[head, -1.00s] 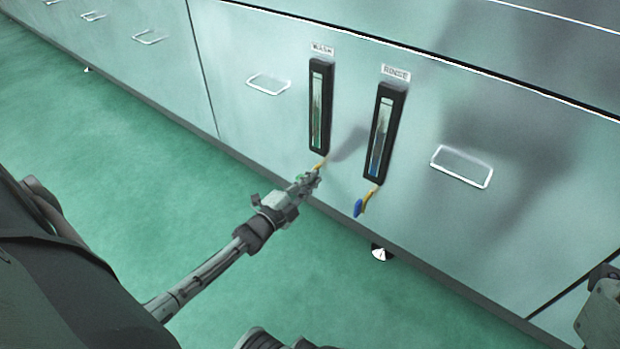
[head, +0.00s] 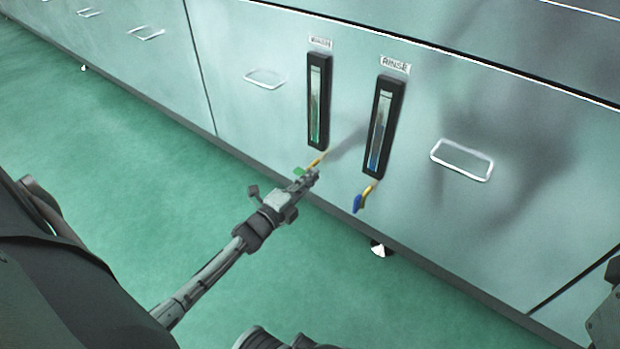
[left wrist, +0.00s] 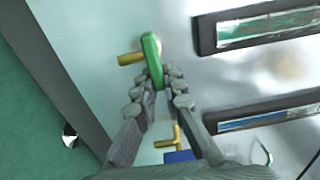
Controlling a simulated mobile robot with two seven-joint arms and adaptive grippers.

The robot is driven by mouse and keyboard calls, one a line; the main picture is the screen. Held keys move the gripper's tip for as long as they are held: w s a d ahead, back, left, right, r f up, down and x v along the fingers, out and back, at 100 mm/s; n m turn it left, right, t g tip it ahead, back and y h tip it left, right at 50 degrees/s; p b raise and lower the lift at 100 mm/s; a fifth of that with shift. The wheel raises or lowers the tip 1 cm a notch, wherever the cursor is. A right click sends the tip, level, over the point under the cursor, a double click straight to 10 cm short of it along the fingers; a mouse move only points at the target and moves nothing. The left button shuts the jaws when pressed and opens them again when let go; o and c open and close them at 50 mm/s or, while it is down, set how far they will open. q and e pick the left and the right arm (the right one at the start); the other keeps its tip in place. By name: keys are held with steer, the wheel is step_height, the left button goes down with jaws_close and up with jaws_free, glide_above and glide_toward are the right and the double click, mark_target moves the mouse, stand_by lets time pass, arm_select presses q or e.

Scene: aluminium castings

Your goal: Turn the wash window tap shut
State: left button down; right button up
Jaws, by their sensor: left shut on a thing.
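The wash tap is a small brass tap with a green lever, below the window labelled WASH (head: 318,100). Its green lever (head: 300,171) shows beside my left fingertips in the head view, and its brass stem (head: 318,160) runs up to the window. In the left wrist view the lever (left wrist: 151,55) stands across the brass body (left wrist: 130,58), its lower end between my fingertips. My left gripper (head: 314,176) is shut on the lever; its fingers also show in the wrist view (left wrist: 160,84). The fingers hide part of the lever. I do not see my right gripper.
The rinse window (head: 383,125) stands just right, with a blue-levered tap (head: 359,202) hanging below it, close to my left gripper. Wire handles, such as the right one (head: 462,160), stick out from the pale panel (head: 540,200). The green floor (head: 120,180) in front is clear.

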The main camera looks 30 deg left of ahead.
arm_select(q)
steer(key=c, duration=1.6)
jaws_free()
steer(key=s, duration=1.2)
steer(key=shift+a, duration=0.45)
